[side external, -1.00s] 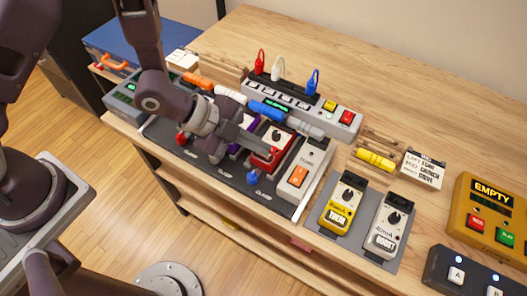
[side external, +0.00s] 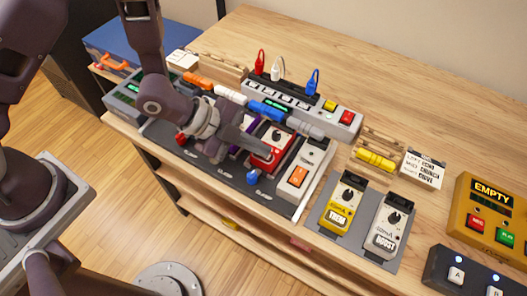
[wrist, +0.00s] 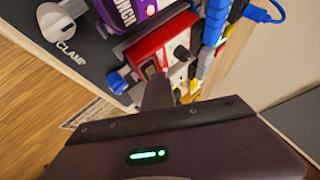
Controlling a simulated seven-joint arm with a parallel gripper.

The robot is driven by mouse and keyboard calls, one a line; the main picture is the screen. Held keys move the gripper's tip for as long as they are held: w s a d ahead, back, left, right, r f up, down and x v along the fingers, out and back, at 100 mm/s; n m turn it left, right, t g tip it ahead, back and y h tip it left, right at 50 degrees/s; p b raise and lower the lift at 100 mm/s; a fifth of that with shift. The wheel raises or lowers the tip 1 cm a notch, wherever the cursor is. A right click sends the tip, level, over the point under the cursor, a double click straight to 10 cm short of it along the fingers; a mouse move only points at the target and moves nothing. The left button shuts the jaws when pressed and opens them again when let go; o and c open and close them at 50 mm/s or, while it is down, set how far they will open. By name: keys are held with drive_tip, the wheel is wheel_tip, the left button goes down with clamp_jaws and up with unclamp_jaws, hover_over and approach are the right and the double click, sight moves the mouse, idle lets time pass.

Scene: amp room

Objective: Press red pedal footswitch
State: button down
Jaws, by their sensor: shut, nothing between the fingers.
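The red pedal (side external: 273,147) stands on the dark pedalboard between a purple pedal and a light grey pedal. It has a white panel and a dark knob. In the wrist view the red pedal (wrist: 160,45) is just beyond the fingertips, partly hidden behind them. My gripper (side external: 264,150) is shut and empty, with its fingers slanting across the near part of the red pedal in the side view. My gripper also shows in the wrist view (wrist: 154,75). The footswitch is hidden or too small to make out, and I cannot tell whether the fingertips touch the pedal.
The purple pedal (wrist: 128,12) is close beside the red one. The grey pedal (side external: 304,170) with an orange switch is on the other side. Coloured cable plugs (side external: 266,111) and a power strip (side external: 330,113) lie behind. The yellow pedal (side external: 341,208) stands farther right.

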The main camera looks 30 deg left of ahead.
sight(258, 155)
idle(0.4)
drive_tip(key=shift+r, duration=0.85)
drive_tip(key=shift+r, duration=2.5)
